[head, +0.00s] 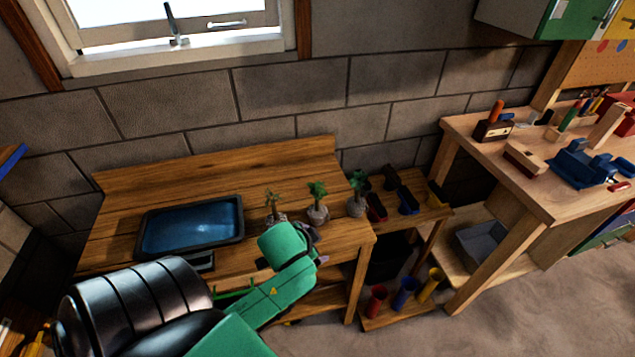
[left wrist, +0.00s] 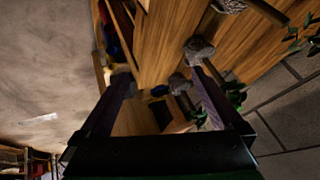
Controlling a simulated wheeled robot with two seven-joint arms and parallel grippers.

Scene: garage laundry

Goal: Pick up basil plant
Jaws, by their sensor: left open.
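Three small potted plants stand in a row on the wooden table (head: 122,216). The left plant (head: 272,206) has sparse yellowish leaves, the middle plant (head: 318,202) has bright green leaves, and the right plant (head: 356,190) has darker green leaves. I cannot tell for certain which is basil. My left gripper (left wrist: 162,78) is open and empty. In the left wrist view one grey pot (left wrist: 178,83) shows between the fingers, nearer the right finger, and another pot (left wrist: 199,47) shows just beyond that fingertip. In the head view my green wrist hides most of the fingers. My right gripper is out of view.
A dark tray with a blue inside (head: 190,226) lies left of the plants. A lower wooden shelf unit with coloured cups (head: 404,291) stands to the right. A workbench (head: 500,170) with tools is farther right. A block wall rises behind the table.

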